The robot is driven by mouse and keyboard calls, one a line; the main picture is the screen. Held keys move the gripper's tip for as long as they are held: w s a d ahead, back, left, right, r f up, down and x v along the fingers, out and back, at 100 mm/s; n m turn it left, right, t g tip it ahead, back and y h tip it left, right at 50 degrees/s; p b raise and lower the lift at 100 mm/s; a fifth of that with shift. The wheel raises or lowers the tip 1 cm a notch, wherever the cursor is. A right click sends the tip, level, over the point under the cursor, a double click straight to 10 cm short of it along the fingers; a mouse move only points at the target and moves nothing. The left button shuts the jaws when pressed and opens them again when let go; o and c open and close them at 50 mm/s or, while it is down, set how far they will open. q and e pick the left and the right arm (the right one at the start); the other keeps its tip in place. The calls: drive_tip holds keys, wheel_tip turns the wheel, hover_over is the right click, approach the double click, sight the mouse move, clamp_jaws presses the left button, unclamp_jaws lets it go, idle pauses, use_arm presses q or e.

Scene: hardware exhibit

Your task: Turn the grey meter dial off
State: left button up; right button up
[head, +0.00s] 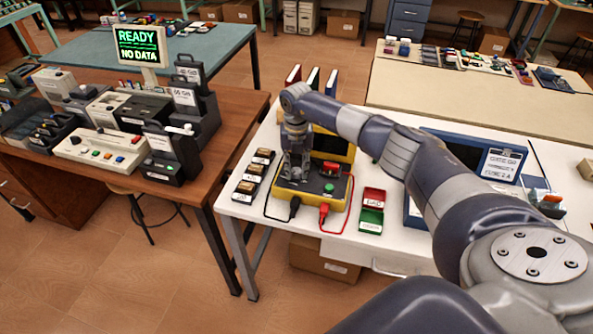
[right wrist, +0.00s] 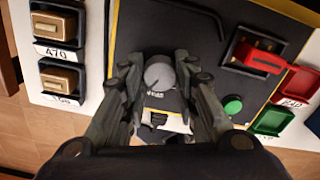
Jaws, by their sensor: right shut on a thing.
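The grey meter dial (right wrist: 159,76) is a round knob on the dark panel of the yellow-edged meter, seen in the right wrist view. My right gripper (right wrist: 160,85) is over the panel with a finger on each side of the dial, shut on it. In the head view my right gripper (head: 295,168) reaches down onto the left part of the meter (head: 327,199) and hides the dial. A pale mark shows on the dial's face, but its setting is too small to read. My left gripper does not show.
A red lever (right wrist: 258,58) and a green button (right wrist: 232,105) sit right of the dial. Red and green trays (head: 371,208) stand beside the meter. Black and red leads (head: 323,215) run from its front. Small labelled trays (head: 254,172) lie to its left.

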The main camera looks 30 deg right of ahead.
sight(296, 170)
drive_tip(key=n+b, duration=0.2)
drive_tip(key=n, duration=0.1)
drive_tip(key=shift+f+n, duration=0.15)
drive_tip(key=shift+n, duration=0.25)
drive_tip(key=n+b, duration=0.2)
drive_tip(key=n, duration=0.1)
drive_tip(key=shift+n, duration=0.3)
drive_tip(key=n+b, duration=0.2)
drive_tip(key=n, duration=0.1)
drive_tip(key=shift+n, duration=0.3)
drive_tip(key=shift+n+b, duration=0.5)
drive_tip(key=shift+n, duration=1.1)
drive_tip(key=shift+r, duration=0.2)
drive_tip(key=o, duration=1.1)
wheel_tip(296, 170, up, 12)
